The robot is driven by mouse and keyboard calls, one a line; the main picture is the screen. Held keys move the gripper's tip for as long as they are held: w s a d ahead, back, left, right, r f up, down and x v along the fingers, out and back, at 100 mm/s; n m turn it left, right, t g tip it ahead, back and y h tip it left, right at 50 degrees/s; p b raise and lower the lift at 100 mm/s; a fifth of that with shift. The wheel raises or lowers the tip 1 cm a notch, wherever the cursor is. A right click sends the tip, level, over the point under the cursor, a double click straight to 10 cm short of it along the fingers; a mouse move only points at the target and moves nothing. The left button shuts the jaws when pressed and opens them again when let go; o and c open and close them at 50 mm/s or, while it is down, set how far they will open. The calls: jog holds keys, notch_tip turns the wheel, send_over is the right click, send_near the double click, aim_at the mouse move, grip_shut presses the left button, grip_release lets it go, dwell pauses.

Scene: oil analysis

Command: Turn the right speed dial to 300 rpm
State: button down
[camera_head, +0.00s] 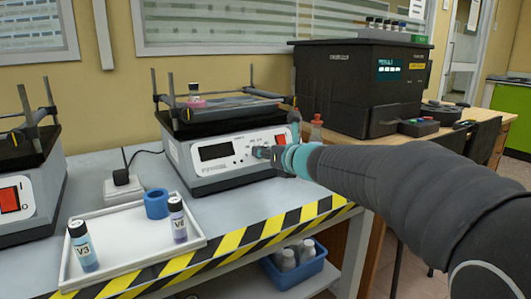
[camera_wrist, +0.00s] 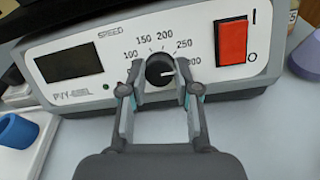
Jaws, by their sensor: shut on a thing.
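The right speed dial (camera_wrist: 160,70) is a round black knob with a white pointer on the front panel of the right shaker (camera_head: 222,155). In the wrist view it sits between the fingers of my gripper (camera_wrist: 162,82), which is shut on it. The pointer faces right, toward the 300 end of the printed scale; the exact reading is hard to tell. The shaker's display (camera_wrist: 67,65) is dark.
A red power switch (camera_wrist: 232,42) is right of the dial. A white tray (camera_head: 132,238) with vials V3 (camera_head: 83,247) and V6 (camera_head: 177,220) and a blue ring (camera_head: 156,204) lies in front left. Another shaker (camera_head: 30,180) stands left. A black instrument (camera_head: 352,88) stands right.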

dwell(0.3)
jog(key=c, duration=0.8)
grip_release()
jog(key=shift+c, duration=0.2)
jog(key=v, duration=1.2)
